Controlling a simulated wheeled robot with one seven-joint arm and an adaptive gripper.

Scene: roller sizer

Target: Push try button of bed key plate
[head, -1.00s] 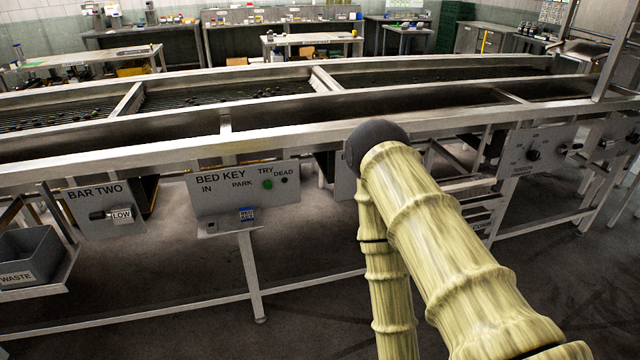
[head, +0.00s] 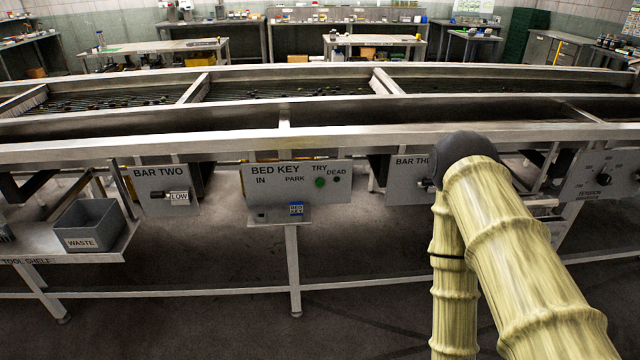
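The bed key plate (head: 262,197) is a grey panel hung under the front rail of the sizer, left of centre in the head view. The try button (head: 320,182) is a small green round one under the word TRY. My gripper does not show.
The bar two plate (head: 165,190) hangs to the left, and a bar three plate (head: 405,185) is partly behind my arm. A grey waste bin (head: 91,226) stands on the tool shelf at left. A tension plate (head: 600,176) is at right. Floor below the bed key plate is open, crossed by frame legs.

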